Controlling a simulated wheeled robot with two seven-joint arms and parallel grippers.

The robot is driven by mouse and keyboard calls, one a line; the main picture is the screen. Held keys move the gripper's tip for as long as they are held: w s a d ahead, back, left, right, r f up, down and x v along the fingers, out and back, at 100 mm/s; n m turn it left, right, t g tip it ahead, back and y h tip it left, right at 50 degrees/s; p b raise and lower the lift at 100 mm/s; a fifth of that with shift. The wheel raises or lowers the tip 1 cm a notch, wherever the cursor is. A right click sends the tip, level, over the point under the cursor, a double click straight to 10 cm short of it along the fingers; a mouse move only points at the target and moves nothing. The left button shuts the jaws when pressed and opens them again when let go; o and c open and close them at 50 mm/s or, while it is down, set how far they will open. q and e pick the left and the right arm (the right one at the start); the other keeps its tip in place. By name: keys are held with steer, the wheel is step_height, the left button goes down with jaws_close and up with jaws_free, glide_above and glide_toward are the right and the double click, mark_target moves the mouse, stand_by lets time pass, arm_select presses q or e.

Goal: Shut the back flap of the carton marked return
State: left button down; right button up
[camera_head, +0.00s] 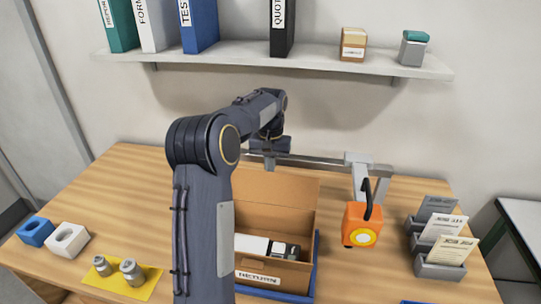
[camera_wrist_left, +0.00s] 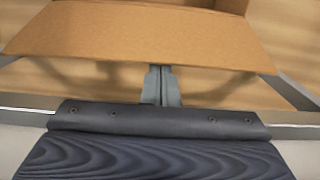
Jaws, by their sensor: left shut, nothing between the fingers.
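The cardboard carton (camera_head: 285,268) marked RETURN sits on the table in the head view, partly hidden by my left arm. Its back flap (camera_head: 292,188) is open and leans up and backward; it also shows as a wide brown panel in the left wrist view (camera_wrist_left: 150,35). My left gripper (camera_head: 269,165) is behind and just above the flap in the head view. Its fingers (camera_wrist_left: 162,72) are shut and empty, with the tips at the flap's outer edge in the left wrist view. I cannot tell whether they touch it. My right gripper is not in view.
A white box (camera_head: 252,244) lies inside the carton, which stands in a blue tray (camera_head: 316,262). Grey card holders (camera_head: 437,268) stand further right. A shelf (camera_head: 330,62) with binders runs above.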

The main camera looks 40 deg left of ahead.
mark_target(263, 194)
arm_select(q)
steer(key=shift+s+f, duration=0.1)
steer(key=shift+f, duration=1)
steer(key=shift+s+d+r+t+y+b, duration=0.35)
steer(key=shift+t+b, duration=0.35)
steer(key=shift+b, duration=1)
steer(key=s+d+t+y+b, duration=0.1)
steer(key=s+t+b, duration=0.1)
steer(key=b, duration=0.6)
steer(key=s+d+t+y+b, duration=0.1)
steer(key=t+b, duration=0.3)
steer(key=b, duration=0.4)
steer(key=s+d+t+y+b, duration=0.1)
steer(key=s+t+y+b, duration=0.2)
steer(key=b, duration=0.5)
steer(key=shift+s+d+r+b, duration=0.1)
steer(key=shift+s+d+b, duration=0.1)
steer(key=shift+s+b, duration=0.25)
steer(key=shift+s+d+b, duration=0.45)
steer(key=shift+s+b, duration=0.3)
steer(key=shift+b, duration=0.45)
